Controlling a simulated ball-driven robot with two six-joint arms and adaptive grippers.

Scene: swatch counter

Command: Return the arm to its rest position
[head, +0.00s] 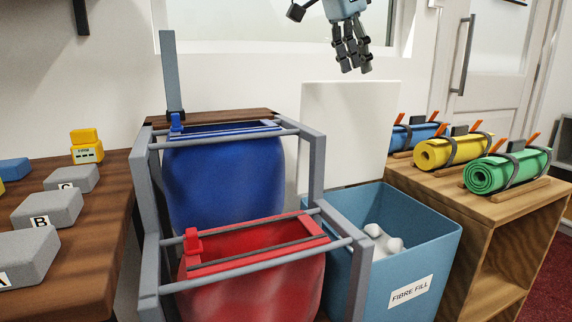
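My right gripper (351,70) hangs at the top centre, in front of the wall and window, above the white panel. Its dark jointed fingers point down, with another dark finger-like part spread out to the left. It looks open and holds nothing. It is clear of the bins and shelves below. The upper part of its arm is cut off by the top edge. My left gripper is not in view.
A grey frame (316,165) holds a blue bag (225,185) and a red bag (250,290). A blue fibre fill bin (440,255) stands right of it. Rolled mats (505,170) lie on the wooden shelf (480,210). Labelled grey blocks (48,207) sit on the left counter (95,240).

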